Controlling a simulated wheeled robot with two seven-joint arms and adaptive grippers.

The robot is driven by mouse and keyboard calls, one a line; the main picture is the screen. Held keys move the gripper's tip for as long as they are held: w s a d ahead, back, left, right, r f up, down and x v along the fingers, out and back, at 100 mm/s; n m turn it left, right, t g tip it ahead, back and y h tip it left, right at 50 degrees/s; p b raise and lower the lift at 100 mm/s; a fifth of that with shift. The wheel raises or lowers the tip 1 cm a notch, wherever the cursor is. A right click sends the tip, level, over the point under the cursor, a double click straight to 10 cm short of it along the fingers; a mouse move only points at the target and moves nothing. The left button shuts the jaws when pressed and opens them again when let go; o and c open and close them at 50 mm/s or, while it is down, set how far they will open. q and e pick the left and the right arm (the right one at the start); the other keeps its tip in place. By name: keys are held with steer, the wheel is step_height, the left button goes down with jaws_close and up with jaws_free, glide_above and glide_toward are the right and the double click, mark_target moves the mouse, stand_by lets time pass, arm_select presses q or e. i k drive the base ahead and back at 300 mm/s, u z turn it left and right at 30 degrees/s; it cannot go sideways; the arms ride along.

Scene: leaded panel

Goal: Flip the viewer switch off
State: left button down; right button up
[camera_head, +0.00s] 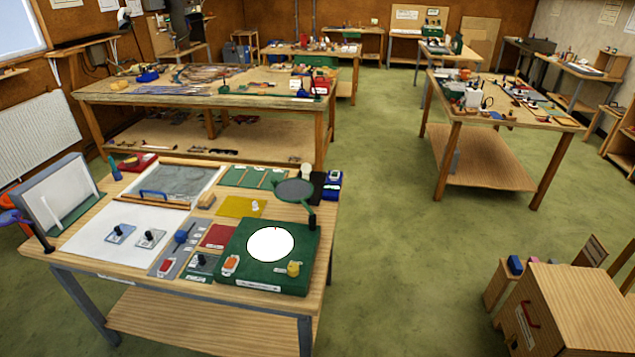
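A green viewer box (262,232) with a bright white round window (270,244) sits at the front right of the near bench. A dark round disc on a stalk (294,190) stands over its back right part. A small red-orange switch (231,264) on a pale plate is at the box's front left, and a yellow knob (293,268) is at its front right. The switch's position is too small to tell. Another red switch (165,267) lies on a grey panel to the left. Neither of my grippers is in view.
The near bench (190,291) also holds a white upright panel (62,192), a grey textured sheet (173,183), a yellow sheet (239,207) and a red sheet (219,237). Other benches stand behind and right. A wooden cabinet (570,315) is at lower right. Green floor between is clear.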

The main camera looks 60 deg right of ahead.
mark_target(230, 263)
steer(key=z, duration=0.8)
steer(key=i, duration=0.95)
steer(key=z, duration=1.4)
steer(key=i, duration=0.25)
steer(key=z, duration=0.05)
